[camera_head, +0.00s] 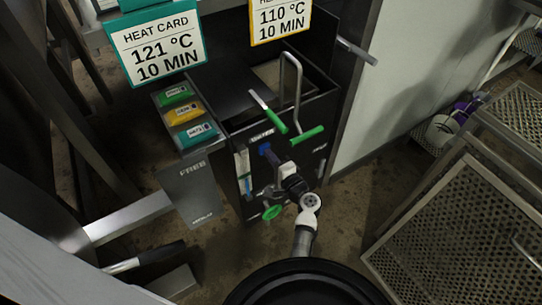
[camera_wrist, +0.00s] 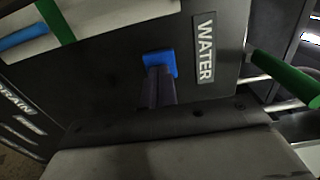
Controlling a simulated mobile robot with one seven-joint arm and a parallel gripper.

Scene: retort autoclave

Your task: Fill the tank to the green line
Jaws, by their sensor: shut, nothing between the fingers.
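The dark tank (camera_head: 322,97) stands at the centre of the head view with a curved metal pipe over its open top. On its front is a blue water button (camera_wrist: 160,62) beside a WATER label (camera_wrist: 204,50). My gripper (camera_wrist: 158,84) is shut and empty, with its fingertips at the button; they seem to touch it. In the head view the gripper (camera_head: 273,158) covers part of that panel. A white level gauge (camera_wrist: 100,12) shows at the wrist view's upper left. Its blue column (camera_wrist: 22,37) ends close below the green line (camera_wrist: 55,20).
Green-handled levers (camera_head: 307,135) and a green knob (camera_head: 272,212) stick out near my arm. Green, yellow and teal blocks (camera_head: 184,112) sit left of the tank. Perforated metal racks (camera_head: 465,235) stand at right. Heat cards (camera_head: 155,45) hang above.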

